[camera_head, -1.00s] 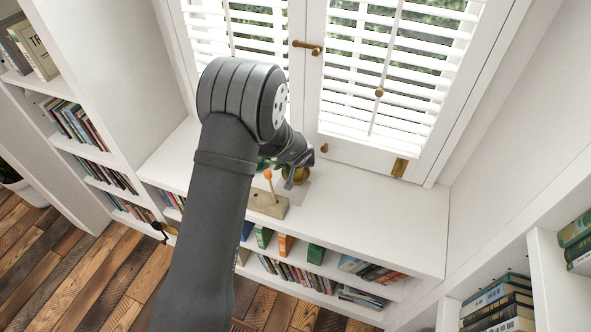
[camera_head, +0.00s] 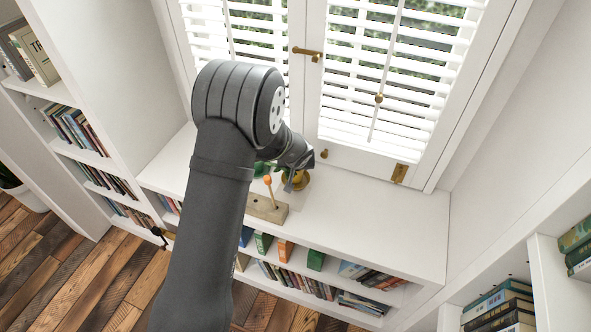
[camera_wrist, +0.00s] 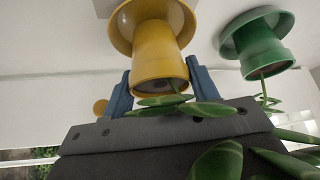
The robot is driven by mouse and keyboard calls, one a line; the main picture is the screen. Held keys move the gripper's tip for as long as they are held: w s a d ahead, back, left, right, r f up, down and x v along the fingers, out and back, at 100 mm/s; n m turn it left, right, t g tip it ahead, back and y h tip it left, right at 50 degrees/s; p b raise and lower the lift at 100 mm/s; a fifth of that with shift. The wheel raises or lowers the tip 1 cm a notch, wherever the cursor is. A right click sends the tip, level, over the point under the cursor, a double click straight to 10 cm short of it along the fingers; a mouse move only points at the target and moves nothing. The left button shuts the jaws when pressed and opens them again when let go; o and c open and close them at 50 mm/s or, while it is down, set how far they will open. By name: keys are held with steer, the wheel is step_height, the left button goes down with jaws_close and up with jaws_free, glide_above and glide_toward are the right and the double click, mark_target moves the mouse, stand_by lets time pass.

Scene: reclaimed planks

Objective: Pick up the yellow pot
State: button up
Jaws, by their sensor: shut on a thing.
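The yellow pot (camera_wrist: 160,55) stands between the two blue fingers of my gripper (camera_wrist: 161,92) in the wrist view, with its flared saucer-like rim at the top of the picture and green leaves at the other end. My gripper is shut on the pot.
A green pot (camera_wrist: 258,48) with a plant is close beside the yellow one. A wooden block (camera_head: 266,208) with an orange-tipped stick (camera_head: 267,180) stands nearer the front edge. The window shutters (camera_head: 390,80) are behind. The right of the white shelf top (camera_head: 380,220) is clear.

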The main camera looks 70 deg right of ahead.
steer(key=r, duration=0.3)
steer(key=shift+s+a, duration=0.1)
steer(key=shift+s, duration=0.25)
steer(key=s+a+r, duration=0.4)
steer(key=s+r, duration=0.5)
steer(key=s, duration=0.1)
steer(key=shift+a+r, duration=0.15)
steer(key=shift+r, duration=0.1)
steer(key=shift+n+t, duration=0.4)
steer(key=shift+n, duration=0.4)
steer(key=w+d+f, duration=0.1)
steer(key=w+f, duration=0.2)
steer(key=w+d+f, duration=0.2)
steer(key=w+f, duration=0.1)
steer(key=w, duration=0.1)
steer(key=w+d+f, duration=0.1)
steer(key=w+f, duration=0.2)
steer(key=f, duration=0.1)
steer(key=shift+w+d, duration=0.2)
steer(key=shift+w, duration=0.05)
steer(key=shift+w+f, duration=0.15)
steer(key=shift+f, duration=1.55)
